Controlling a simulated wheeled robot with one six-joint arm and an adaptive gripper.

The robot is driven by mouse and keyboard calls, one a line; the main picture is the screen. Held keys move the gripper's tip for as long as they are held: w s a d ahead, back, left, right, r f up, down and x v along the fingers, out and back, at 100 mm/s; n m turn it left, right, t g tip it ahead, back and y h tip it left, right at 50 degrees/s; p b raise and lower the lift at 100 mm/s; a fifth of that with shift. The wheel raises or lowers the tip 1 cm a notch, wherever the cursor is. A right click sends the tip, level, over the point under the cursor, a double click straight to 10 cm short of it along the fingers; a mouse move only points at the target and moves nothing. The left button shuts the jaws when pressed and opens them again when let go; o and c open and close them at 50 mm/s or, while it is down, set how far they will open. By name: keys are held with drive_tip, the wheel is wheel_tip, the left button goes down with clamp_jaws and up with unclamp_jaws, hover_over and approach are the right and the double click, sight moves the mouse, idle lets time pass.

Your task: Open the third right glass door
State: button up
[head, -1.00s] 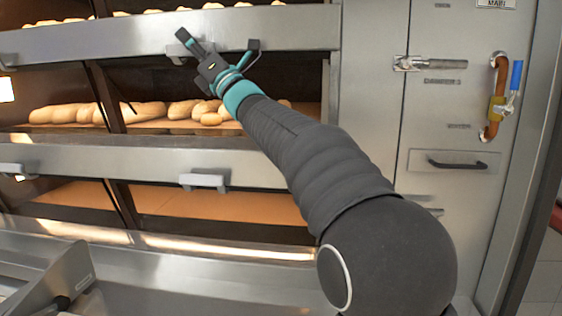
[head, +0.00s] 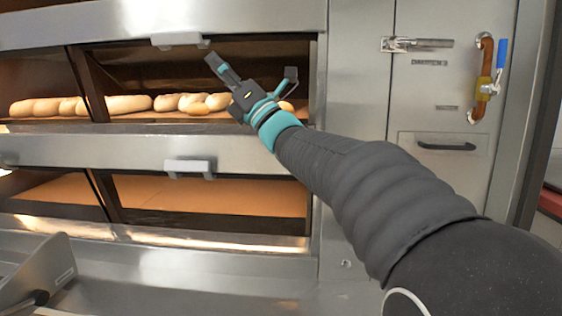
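The deck oven shows two full openings on the right side, one above the other. Long loaves (head: 125,104) lie in the upper one; the lower one shows a bare orange-brown deck (head: 200,195). A grey handle (head: 180,40) sits on the steel rail above the loaves, and another handle (head: 189,168) on the rail below them. I cannot tell which opening is the third, or whether its glass is closed. My gripper (head: 250,65) is open and empty, with fingers spread. It appears in front of the loaf opening, below and right of the upper handle, apart from it.
A steel side panel with a latch (head: 420,44), a black pull (head: 446,146) and a copper pipe with a blue lever (head: 501,53) stands to the right. A metal ledge (head: 200,272) runs along the front, with an angled steel piece (head: 38,272) at lower left.

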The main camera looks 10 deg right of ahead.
drive_tip(key=s+d+f+m+h, duration=0.1)
drive_tip(key=d+f+m+h, duration=0.2)
drive_tip(key=f+m+h, duration=0.2)
drive_tip(key=s+d+f+m+h, duration=0.2)
drive_tip(key=d+f+m+h, duration=0.2)
drive_tip(key=m, duration=0.8)
drive_tip(key=s+d+f+m+h+p, duration=0.1)
drive_tip(key=d+f+m+h, duration=0.3)
drive_tip(key=f+m+h, duration=0.4)
drive_tip(key=shift+s+m+h, duration=0.5)
drive_tip(key=shift+s+h, duration=0.25)
drive_tip(key=shift+h, duration=0.25)
